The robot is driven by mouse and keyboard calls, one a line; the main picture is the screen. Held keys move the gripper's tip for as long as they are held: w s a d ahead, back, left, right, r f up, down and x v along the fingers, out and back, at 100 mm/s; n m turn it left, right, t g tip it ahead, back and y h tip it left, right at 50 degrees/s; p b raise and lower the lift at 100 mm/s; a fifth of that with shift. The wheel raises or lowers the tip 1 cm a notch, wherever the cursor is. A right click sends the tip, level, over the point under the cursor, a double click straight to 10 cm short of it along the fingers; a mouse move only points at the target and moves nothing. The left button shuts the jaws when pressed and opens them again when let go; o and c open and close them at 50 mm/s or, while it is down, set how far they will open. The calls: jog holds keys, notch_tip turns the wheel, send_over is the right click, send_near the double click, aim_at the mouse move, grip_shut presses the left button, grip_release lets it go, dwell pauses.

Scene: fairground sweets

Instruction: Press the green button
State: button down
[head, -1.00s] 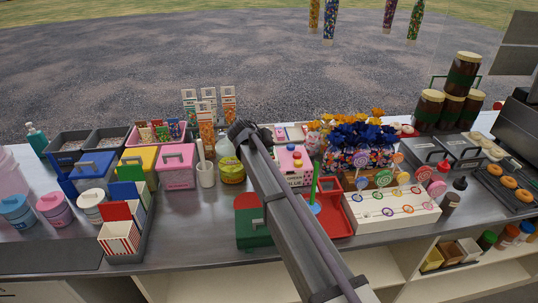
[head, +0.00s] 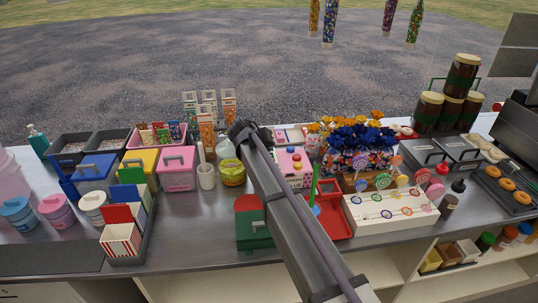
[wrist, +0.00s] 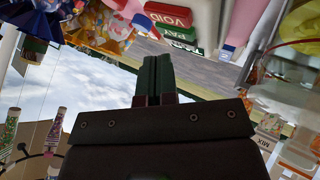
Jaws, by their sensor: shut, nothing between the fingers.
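In the wrist view, a green button (wrist: 176,34) with white lettering that looks like PAY lies beside a red button (wrist: 168,14) marked VOID. My gripper (wrist: 157,57) is shut and empty. Its dark fingertips point toward the green button and appear just short of it in the picture; I cannot tell if they touch. In the head view my arm crosses the middle of the counter and my fingers are hidden. I cannot make out the green button there.
The blue flowers (head: 359,136) and a lollipop stand (head: 390,218) are farther right. The counter is crowded.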

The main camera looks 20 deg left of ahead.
notch_tip(320, 180, up, 5)
jog(key=p, duration=0.5)
dwell(0.8)
